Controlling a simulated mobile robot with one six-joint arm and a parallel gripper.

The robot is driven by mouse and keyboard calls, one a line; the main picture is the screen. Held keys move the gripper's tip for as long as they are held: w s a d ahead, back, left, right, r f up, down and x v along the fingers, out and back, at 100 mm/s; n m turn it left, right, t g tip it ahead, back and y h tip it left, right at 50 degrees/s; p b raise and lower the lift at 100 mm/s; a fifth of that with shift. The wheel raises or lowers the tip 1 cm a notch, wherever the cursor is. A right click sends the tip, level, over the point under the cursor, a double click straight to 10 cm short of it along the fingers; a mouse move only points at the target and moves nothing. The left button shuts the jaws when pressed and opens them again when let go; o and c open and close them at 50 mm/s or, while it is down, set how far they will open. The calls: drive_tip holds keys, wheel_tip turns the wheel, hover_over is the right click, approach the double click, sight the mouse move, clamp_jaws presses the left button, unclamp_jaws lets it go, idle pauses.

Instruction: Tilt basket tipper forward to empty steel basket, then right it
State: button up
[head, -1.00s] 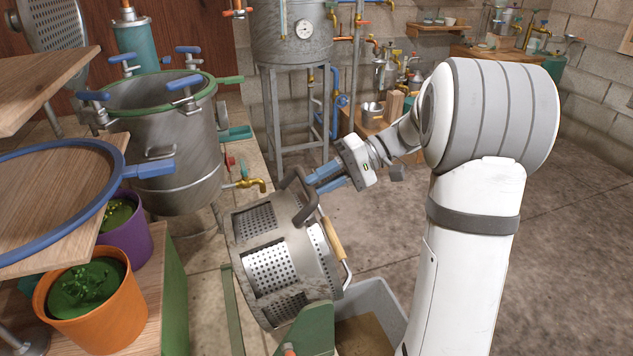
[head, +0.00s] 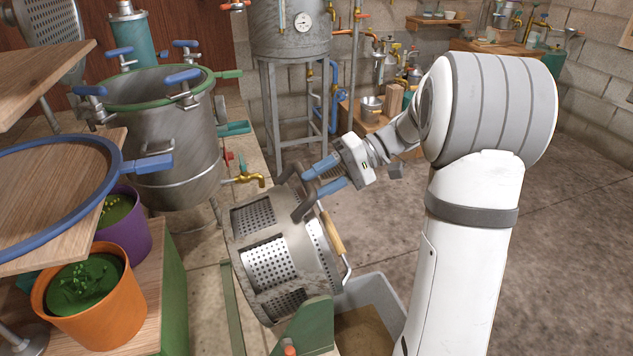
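The steel basket (head: 270,262), a perforated drum, sits in the grey frame of the basket tipper (head: 246,288) at lower centre. It is tilted, leaning to the right over a grey bin (head: 385,297). The tipper's dark handle (head: 298,207) is at the top of the basket. My gripper (head: 318,180), with blue fingers, is at this handle, one finger on either side of it, and looks shut on it. A wooden grip (head: 332,233) shows on the basket's right side. The basket's open face and what is inside it are hidden.
A large steel pot (head: 160,150) with blue clamps stands at the left behind the basket, near a brass tap (head: 250,180). Bare floor (head: 560,240) lies to the right.

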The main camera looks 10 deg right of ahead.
drive_tip(key=s+v, duration=0.1)
drive_tip(key=v, duration=0.6)
drive_tip(key=shift+w+d+r+p, duration=0.2)
drive_tip(key=shift+w+d+p, duration=0.15)
drive_tip(key=shift+w, duration=0.2)
idle(0.4)
